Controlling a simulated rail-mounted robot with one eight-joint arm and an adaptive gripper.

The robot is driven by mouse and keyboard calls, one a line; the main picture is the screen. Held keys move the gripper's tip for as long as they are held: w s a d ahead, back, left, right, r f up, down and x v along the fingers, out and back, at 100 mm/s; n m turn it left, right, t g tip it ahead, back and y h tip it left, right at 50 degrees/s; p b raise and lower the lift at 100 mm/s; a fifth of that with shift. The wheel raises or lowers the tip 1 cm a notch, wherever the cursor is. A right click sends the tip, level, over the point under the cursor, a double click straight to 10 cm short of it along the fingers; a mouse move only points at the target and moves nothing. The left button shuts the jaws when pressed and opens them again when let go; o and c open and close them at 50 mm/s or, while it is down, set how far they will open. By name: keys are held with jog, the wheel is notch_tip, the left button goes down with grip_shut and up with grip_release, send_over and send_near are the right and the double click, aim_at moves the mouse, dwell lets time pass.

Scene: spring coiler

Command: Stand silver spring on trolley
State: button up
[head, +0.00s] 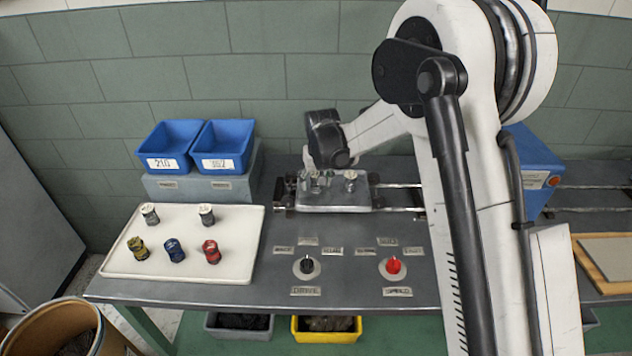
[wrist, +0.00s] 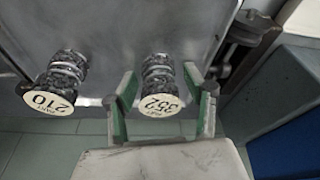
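The trolley (head: 335,203) is a grey metal plate on rails at the back of the bench; its plate (wrist: 120,25) fills the upper wrist view. Two silver springs with round labelled caps stand on it. The spring marked 352 (wrist: 158,78) is between my gripper's (wrist: 160,80) green-padded fingers, with visible gaps at both sides. The spring marked 210 (wrist: 66,72) stands apart to its left in the wrist view, and to the right of my gripper (head: 321,180) in the head view (head: 350,180). My gripper looks open around the 352 spring.
A white tray (head: 235,265) at left holds yellow (head: 138,248), blue (head: 174,250) and red (head: 210,251) springs, plus two pale-capped springs (head: 150,214) (head: 206,215). Blue bins (head: 170,143) stand behind it. Black (head: 307,265) and red (head: 393,265) knobs sit in front of the trolley.

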jog(key=shift+r, duration=0.1)
jog(key=v, duration=1.2)
jog(key=s+d+r+m+t, duration=0.1)
jog(key=s+d+r, duration=0.55)
jog(key=s, duration=0.25)
jog(key=s+d+r+t, duration=0.1)
jog(key=s+d+r, duration=0.55)
jog(key=s, duration=0.25)
jog(key=s+d+f+m+t, duration=0.1)
jog(key=s+d, duration=0.3)
jog(key=s, duration=0.5)
jog(key=s+d+f+m+t, duration=0.1)
jog(key=s+d+f, duration=0.2)
jog(key=s, duration=0.6)
jog(key=shift+s+d+h, duration=0.4)
jog(key=shift+d, duration=0.2)
